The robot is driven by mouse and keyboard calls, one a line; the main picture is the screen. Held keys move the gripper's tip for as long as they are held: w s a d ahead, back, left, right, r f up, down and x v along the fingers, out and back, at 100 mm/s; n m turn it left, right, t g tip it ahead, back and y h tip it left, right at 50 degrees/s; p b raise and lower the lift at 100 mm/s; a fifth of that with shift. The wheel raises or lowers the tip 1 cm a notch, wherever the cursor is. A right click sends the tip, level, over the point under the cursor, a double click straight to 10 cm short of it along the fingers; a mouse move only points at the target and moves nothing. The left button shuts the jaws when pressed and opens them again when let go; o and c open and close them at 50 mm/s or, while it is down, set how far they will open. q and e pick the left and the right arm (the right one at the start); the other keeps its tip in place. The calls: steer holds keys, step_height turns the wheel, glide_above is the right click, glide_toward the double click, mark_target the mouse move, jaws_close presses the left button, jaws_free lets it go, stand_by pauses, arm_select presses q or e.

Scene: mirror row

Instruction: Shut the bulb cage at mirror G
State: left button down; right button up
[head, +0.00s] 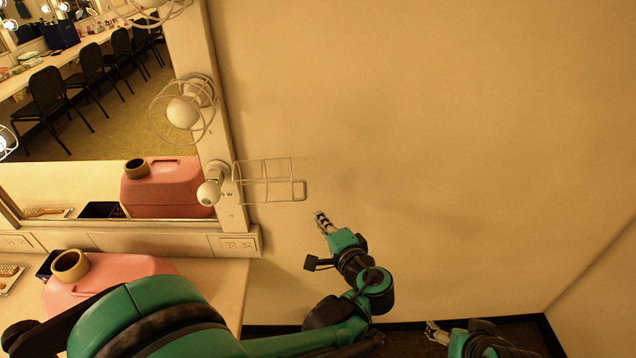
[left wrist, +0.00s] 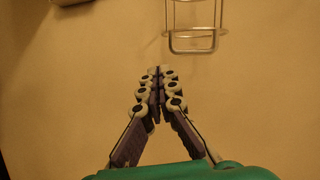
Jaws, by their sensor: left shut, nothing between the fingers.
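The open wire bulb cage (head: 268,182) sticks out to the right of the mirror frame, swung away from its bare white bulb (head: 208,192). Its squared end loop points right. In the left wrist view the cage's end (left wrist: 193,45) shows at the top, beyond and right of the fingertips. My left gripper (head: 320,217) is shut and empty, just below and right of the cage's end in the head view, with a gap between them. It shows fingers together in the left wrist view (left wrist: 157,75). My right gripper (head: 433,330) is low in the head view, too small to read.
Another caged bulb (head: 183,112) sits higher on the mirror frame. A pink jug (head: 110,275) stands on the counter (head: 225,285) below the mirror, near my left arm. A wall outlet (head: 237,245) is under the frame. The wall (head: 430,130) to the right is bare.

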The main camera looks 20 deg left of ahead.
arm_select(q)
steer(key=w+d+r+m+t+y, duration=0.1)
steer(key=d+r+m+t, duration=0.15)
steer(key=d, duration=0.25)
steer(key=w+a, duration=0.5)
steer(key=a, duration=0.3)
steer(key=shift+a+r+n, duration=0.15)
steer(key=shift+r+n, duration=0.15)
steer(key=shift+n, duration=0.15)
steer(key=shift+s, duration=0.1)
